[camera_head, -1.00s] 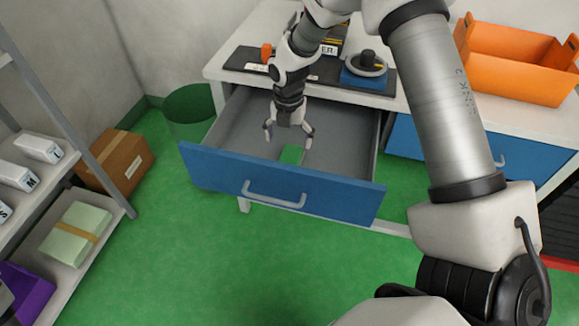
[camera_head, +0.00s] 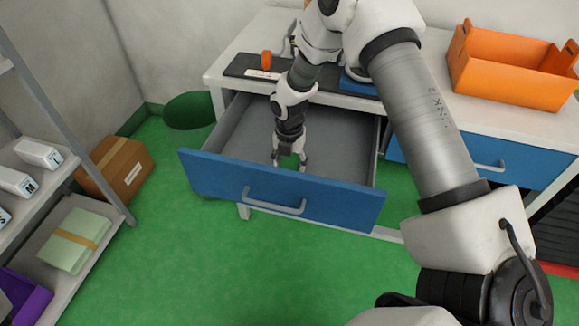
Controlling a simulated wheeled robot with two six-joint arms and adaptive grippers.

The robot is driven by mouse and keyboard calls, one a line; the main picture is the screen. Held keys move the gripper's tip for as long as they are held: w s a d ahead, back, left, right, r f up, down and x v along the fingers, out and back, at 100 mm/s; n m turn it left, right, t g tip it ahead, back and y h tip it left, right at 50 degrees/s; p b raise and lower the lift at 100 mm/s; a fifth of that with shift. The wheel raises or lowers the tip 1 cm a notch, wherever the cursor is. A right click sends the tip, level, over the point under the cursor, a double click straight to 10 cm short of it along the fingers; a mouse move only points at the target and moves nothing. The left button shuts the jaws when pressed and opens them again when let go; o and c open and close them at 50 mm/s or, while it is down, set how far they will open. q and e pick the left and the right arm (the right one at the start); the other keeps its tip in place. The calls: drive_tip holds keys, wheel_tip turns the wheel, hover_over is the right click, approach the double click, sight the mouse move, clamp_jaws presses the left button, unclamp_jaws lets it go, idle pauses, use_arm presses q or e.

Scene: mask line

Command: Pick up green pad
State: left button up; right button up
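The green pad (camera_head: 289,161) lies inside the open blue-fronted drawer (camera_head: 281,190). Only a small patch of it shows, between the fingers of my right gripper (camera_head: 289,162). That gripper points down into the drawer, with its fingertips low at the pad's two sides. The fingers stand about a pad's width apart and look shut on the pad. The drawer front hides nothing of the fingertips that I can make out. My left gripper is not in view.
The white worktop (camera_head: 440,105) above the drawer carries a dark tray (camera_head: 245,66) and an orange bin (camera_head: 512,68). A shelf with boxes and a cardboard box (camera_head: 118,167) stand at the left. The drawer floor around the gripper is clear.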

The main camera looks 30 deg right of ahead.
sight(290, 163)
wheel_tip(290, 163, up, 10)
drive_tip(key=shift+f+p, duration=0.1)
drive_tip(key=shift+p, duration=0.5)
